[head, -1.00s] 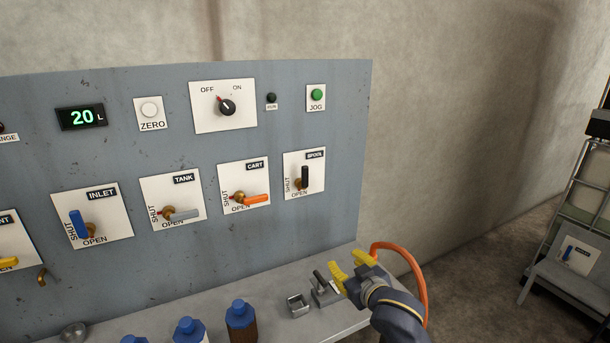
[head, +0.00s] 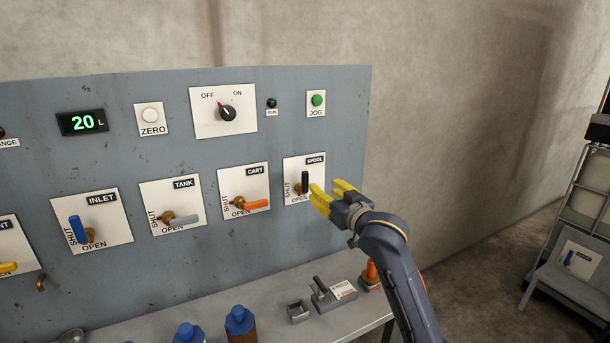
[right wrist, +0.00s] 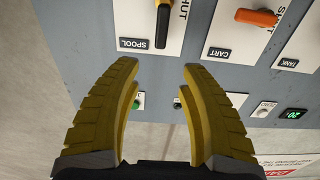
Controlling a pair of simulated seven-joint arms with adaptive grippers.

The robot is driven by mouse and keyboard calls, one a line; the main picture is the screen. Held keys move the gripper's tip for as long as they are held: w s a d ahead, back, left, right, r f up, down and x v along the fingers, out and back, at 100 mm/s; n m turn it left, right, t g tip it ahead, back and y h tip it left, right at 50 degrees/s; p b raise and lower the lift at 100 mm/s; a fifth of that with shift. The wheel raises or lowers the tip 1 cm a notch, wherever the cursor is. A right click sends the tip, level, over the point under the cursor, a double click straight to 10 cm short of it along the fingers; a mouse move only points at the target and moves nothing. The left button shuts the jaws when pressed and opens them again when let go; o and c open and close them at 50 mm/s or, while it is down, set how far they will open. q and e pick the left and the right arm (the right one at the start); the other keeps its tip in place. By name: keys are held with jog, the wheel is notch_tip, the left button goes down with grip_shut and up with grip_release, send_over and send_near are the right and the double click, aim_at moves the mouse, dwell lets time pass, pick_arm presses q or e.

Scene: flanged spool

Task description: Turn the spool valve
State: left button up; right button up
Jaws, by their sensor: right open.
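The spool valve has a black lever (head: 305,182) on a white plate marked SPOOL, SHUT and OPEN, at the right end of the grey panel. The lever stands upright in the head view, along the SHUT side. My right gripper (head: 330,196), with yellow fingers, is open and empty, just right of and in front of the lever, apart from it. In the right wrist view the lever (right wrist: 162,27) shows at the top, beyond the gap between the open fingers (right wrist: 160,75). My left gripper is not in view.
The cart valve's orange lever (head: 257,204) is to the left on the same panel. The green JOG button (head: 317,100) sits above. Below, the bench holds a metal block with a handle (head: 322,291) and blue-capped bottles (head: 239,320). Open room lies right of the panel.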

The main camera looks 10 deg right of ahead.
aim_at(306, 174)
jog(key=x, duration=1.2)
jog(key=shift+w, duration=0.4)
grip_shut()
